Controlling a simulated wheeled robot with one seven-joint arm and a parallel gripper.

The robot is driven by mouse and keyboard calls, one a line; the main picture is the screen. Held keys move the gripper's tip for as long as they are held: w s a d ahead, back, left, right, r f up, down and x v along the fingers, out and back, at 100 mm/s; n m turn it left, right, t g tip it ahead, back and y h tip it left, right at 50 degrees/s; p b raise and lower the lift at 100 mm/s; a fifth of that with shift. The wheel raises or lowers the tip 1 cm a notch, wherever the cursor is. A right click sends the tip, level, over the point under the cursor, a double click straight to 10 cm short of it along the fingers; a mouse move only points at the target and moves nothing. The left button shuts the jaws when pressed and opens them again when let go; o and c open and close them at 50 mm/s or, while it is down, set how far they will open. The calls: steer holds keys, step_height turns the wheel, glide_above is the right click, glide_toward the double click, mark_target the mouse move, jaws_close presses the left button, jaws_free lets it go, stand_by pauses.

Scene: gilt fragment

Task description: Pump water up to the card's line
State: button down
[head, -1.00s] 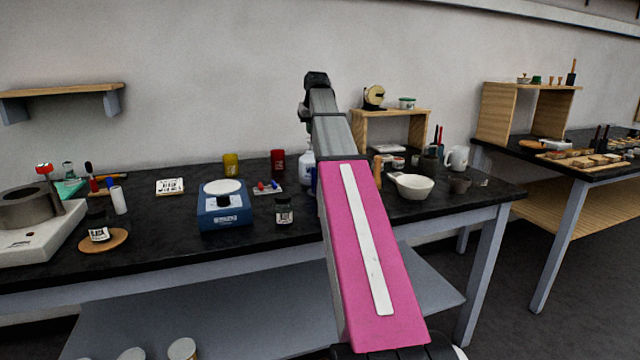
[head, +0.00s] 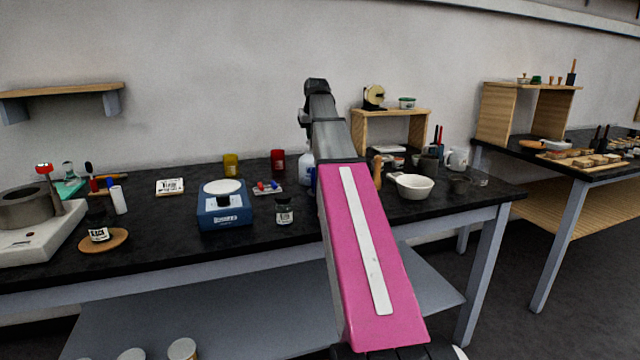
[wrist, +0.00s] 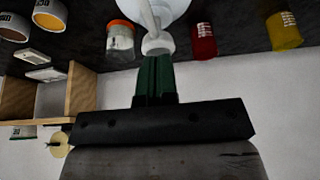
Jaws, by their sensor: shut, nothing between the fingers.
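A white pump bottle (head: 306,168) stands on the black bench, partly hidden behind my arm in the head view. In the wrist view its white body (wrist: 178,8) and pump head (wrist: 157,42) are at the top. My gripper (wrist: 156,59) has its green fingers shut, with the tips right at the pump head; I cannot tell whether they press on it. A clear jar with an orange band (wrist: 121,38) is beside the bottle in the wrist view. A white printed card (head: 170,186) lies at the back of the bench. No water level is readable.
A blue balance (head: 224,210) and a small dark jar (head: 284,213) are left of my arm. Red (head: 278,160) and yellow (head: 231,165) containers stand behind. A white bowl (head: 414,187) and a wooden shelf (head: 391,112) are on the right.

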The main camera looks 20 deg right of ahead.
steer(key=shift+f, duration=0.5)
steer(key=shift+r, duration=1.5)
steer(key=shift+f, duration=0.3)
steer(key=shift+f, duration=1.15)
steer(key=shift+r, duration=1.45)
steer(key=shift+f, duration=0.15)
